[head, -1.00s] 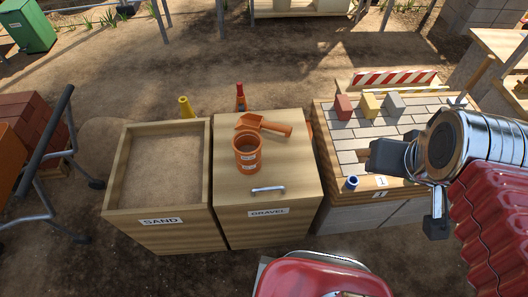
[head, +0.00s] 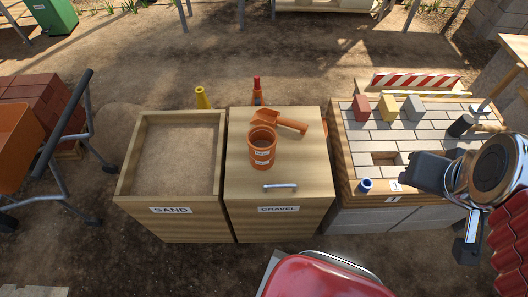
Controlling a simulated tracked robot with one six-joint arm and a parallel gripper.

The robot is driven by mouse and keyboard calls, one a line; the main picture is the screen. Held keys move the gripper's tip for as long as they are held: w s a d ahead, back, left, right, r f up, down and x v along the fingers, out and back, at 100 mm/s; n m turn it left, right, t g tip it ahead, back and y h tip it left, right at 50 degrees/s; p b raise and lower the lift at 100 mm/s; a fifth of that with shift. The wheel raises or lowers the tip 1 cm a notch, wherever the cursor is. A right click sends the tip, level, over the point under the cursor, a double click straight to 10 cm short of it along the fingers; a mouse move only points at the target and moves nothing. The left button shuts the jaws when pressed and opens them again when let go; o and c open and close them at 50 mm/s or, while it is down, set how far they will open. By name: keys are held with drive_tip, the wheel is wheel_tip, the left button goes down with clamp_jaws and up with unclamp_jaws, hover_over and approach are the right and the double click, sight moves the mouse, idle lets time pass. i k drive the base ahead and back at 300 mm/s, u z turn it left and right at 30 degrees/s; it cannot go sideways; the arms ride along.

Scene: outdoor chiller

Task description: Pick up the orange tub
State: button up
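The orange tub (head: 262,149) stands upright on the wooden lid of the gravel box (head: 306,180), left of the lid's middle. It is a round open-topped bucket with white labels on its front. An orange scoop (head: 281,121) lies just behind it, its handle pointing right. My gripper end (head: 430,172) is at the right of the view, over the front right of the paving table and well apart from the tub. It shows as dark parts beside a silver wrist; its fingers are not clear.
An open sand box (head: 121,185) stands left of the gravel box. A paving table (head: 357,151) with coloured blocks and a blue-topped item (head: 366,185) stands right. A metal handle (head: 281,186) is on the gravel lid's front. A wheelbarrow (head: 25,140) stands far left.

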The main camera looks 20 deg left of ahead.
sight(260, 158)
drive_tip(key=k, duration=1.35)
drive_tip(key=u, duration=1.25)
drive_tip(key=i, duration=1.1)
drive_tip(key=u, duration=0.05)
